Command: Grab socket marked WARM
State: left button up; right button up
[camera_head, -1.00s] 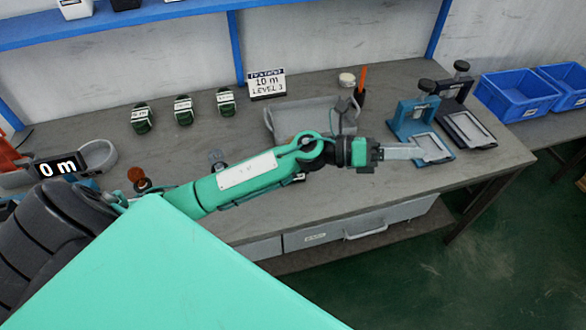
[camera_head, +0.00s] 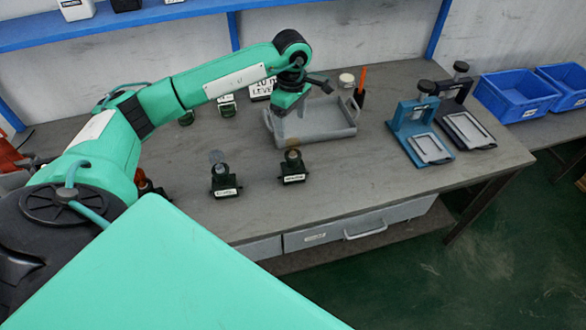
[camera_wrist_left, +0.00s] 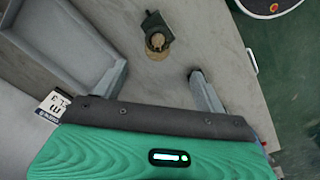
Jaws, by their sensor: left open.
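Two dark sockets stand apart on the grey bench. The right socket (camera_head: 293,170) has a brownish disc on top, and the left socket (camera_head: 223,182) has a grey disc. Both have white labels on their fronts, too small for me to read. My left gripper (camera_head: 280,128) points down beside the grey tray, behind and slightly left of the brown-disc socket. In the left wrist view, that socket (camera_wrist_left: 157,36) lies ahead of my open, empty left gripper (camera_wrist_left: 160,88), not between its fingers. My right gripper is out of view.
A grey tray (camera_head: 322,130) is close to the gripper. Blue (camera_head: 420,143) and dark (camera_head: 466,130) frame fixtures stand to the right. Green labelled items (camera_head: 227,105) are partly hidden behind my left arm. The bench front between sockets and fixtures is clear.

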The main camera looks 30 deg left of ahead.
aim_at(292, 139)
pick_arm(q)
notch_tip(292, 139, down, 6)
jog(key=shift+f+p, duration=0.25)
jog(key=shift+p, duration=0.45)
jog(key=shift+f+p, duration=0.55)
jog(key=shift+f, duration=0.05)
jog(key=f, duration=0.1)
jog(key=f+p, duration=0.1)
jog(key=f, duration=0.1)
jog(key=shift+w+f, duration=0.2)
jog(key=shift+f, duration=0.05)
jog(key=shift+f+p, duration=0.3)
jog(key=shift+f, duration=0.05)
jog(key=shift+c, duration=0.4)
jog(key=c, duration=1.3)
jog(key=shift+r, duration=0.1)
jog(key=shift+c, duration=0.2)
